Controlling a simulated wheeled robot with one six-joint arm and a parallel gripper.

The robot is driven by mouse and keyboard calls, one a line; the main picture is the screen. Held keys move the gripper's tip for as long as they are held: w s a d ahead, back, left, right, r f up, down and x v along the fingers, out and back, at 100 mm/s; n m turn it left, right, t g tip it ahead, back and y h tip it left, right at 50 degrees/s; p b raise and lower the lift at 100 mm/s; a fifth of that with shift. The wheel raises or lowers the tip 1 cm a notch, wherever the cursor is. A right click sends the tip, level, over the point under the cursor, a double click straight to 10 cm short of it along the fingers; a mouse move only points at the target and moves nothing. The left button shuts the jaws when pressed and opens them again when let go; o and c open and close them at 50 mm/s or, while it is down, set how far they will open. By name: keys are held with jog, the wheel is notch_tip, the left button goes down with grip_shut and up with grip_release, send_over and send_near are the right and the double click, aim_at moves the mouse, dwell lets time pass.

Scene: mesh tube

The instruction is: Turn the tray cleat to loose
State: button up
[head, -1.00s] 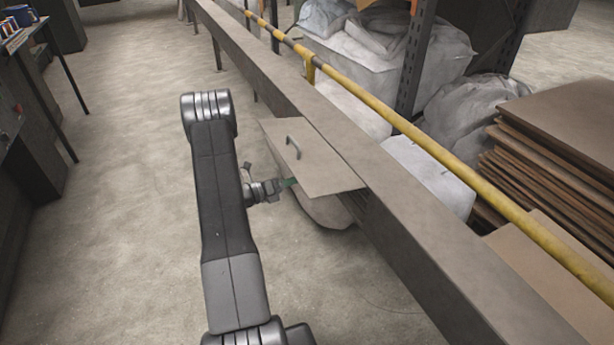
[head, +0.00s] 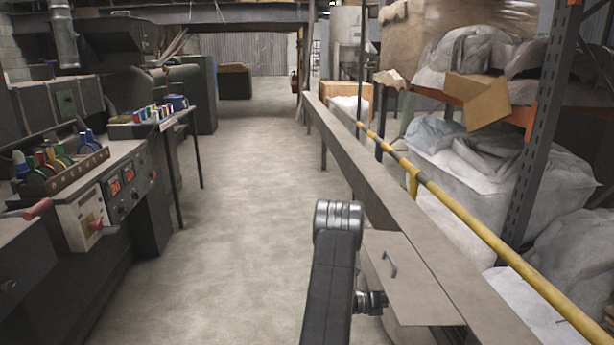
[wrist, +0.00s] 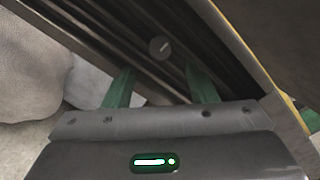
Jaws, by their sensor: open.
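A small round grey knob with a pale slanted mark (wrist: 160,48), which looks like the tray cleat, shows in the wrist view among dark parallel slats. My gripper (wrist: 158,80) is open, with its two green fingers apart and empty. The knob lies beyond the fingertips and between them in the picture; I cannot tell the distance. In the head view my gripper (head: 372,302) is beside the left edge of a flat panel with a handle (head: 420,295). The fingertips and the knob are hidden there.
A long beam (head: 350,165) runs along the right side, with a yellow rail (head: 455,208) beyond it. White sacks (head: 470,170) lie on shelving behind. A control bench (head: 110,200) stands at left. The floor (head: 230,220) between is clear.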

jog(key=d, duration=0.7)
jog(key=shift+w+d+b, duration=0.3)
jog(key=shift+d, duration=0.05)
jog(key=s+a+p, duration=0.1)
jog(key=a, duration=1.3)
jog(key=w+d+m+b, duration=0.1)
jog(key=d+m+b, duration=0.3)
jog(key=d+m, duration=1)
jog(key=m, duration=0.7)
dwell(0.5)
dwell(0.4)
